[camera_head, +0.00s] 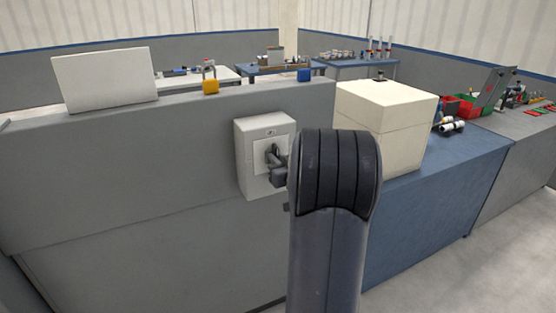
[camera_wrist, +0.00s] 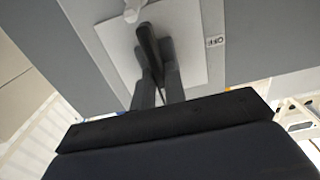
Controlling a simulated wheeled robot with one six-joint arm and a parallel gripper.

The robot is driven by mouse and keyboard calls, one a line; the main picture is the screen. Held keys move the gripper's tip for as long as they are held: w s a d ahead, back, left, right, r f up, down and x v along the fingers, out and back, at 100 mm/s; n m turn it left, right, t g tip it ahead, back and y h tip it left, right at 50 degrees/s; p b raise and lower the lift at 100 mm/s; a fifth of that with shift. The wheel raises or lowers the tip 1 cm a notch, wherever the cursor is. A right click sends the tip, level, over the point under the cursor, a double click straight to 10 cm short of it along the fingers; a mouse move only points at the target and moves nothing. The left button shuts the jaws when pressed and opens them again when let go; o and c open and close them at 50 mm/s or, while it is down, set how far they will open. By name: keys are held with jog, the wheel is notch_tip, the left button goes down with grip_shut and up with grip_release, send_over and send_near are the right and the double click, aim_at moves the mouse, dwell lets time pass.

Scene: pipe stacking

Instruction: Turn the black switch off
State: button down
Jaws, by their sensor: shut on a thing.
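The black switch (camera_wrist: 147,38) is a dark lever on a light plate, and my gripper (camera_wrist: 154,62) has its two fingers closed on the lever's near end in the wrist view. In the head view the switch (camera_head: 271,152) sits on the front of a pale grey box (camera_head: 250,128) on the grey wall panel. My gripper (camera_head: 279,166) is at the switch there, partly hidden by my dark arm. An upside-down "OFF" label (camera_wrist: 215,41) shows beside the plate in the wrist view. The lever points toward my gripper, not toward that label.
A cream box (camera_head: 386,124) sits on a blue bench (camera_head: 420,205) right of my arm. Clear floor lies at the lower right.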

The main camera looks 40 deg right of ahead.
jog(key=shift+n+b, duration=0.3)
jog(key=shift+b, duration=0.05)
jog(key=n+b, duration=0.2)
jog(key=b, duration=0.1)
jog(key=shift+a+f+n, duration=0.15)
jog(key=shift+f+n, duration=0.1)
jog(key=shift+n, duration=0.05)
jog(key=shift+w+a+f+n+b, duration=0.1)
jog(key=shift+n+b, duration=1.8)
jog(key=shift+n, duration=0.55)
jog(key=shift+a+f+n+b, duration=0.1)
jog(key=shift+n+b, duration=1.8)
jog(key=shift+n, duration=0.6)
jog(key=shift+w+a+f+n+b, duration=0.1)
jog(key=shift+n+b, duration=1.8)
jog(key=shift+n, duration=0.55)
jog(key=c, duration=1.5)
grip_release()
jog(key=shift+o, duration=0.2)
jog(key=shift+r, duration=0.1)
